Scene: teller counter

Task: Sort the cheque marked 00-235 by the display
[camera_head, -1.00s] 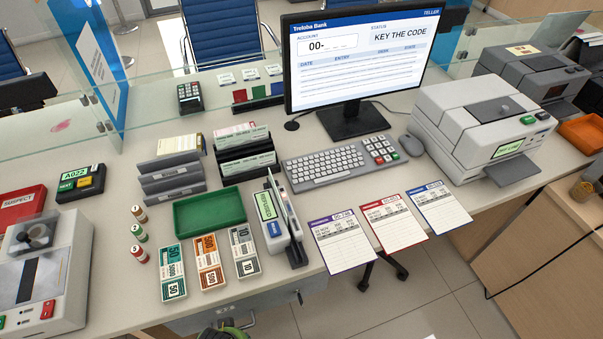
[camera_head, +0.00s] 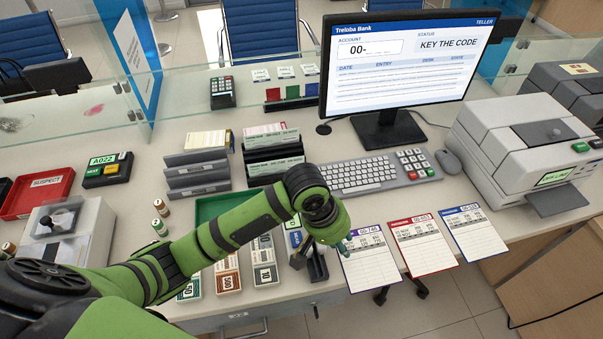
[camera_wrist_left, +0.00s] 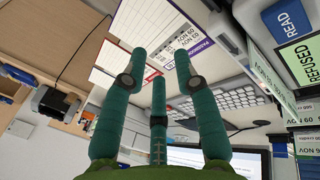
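The monitor (camera_head: 395,75) reads "KEY THE CODE" under status, with the account field showing "00-" and the rest blank. The keypad (camera_head: 411,163) stands right of the keyboard. I cannot read 00-235 on any paper. The cheque reader's display (camera_wrist_left: 302,62) reads "REFUSED" in the right of the wrist view. My left gripper (camera_head: 345,246) hangs at the counter's front edge, by the purple-edged card (camera_head: 367,262) and the reader. In the left wrist view its teal fingers (camera_wrist_left: 159,62) are spread apart with nothing between them. My right gripper is out of view.
Red-edged (camera_head: 422,246) and blue-edged (camera_head: 473,236) cards lie along the front edge. Behind my arm stand a paper rack (camera_head: 272,158) and a partly hidden green tray (camera_head: 207,207). A red tray (camera_head: 42,193) is left and a printer (camera_head: 525,150) right.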

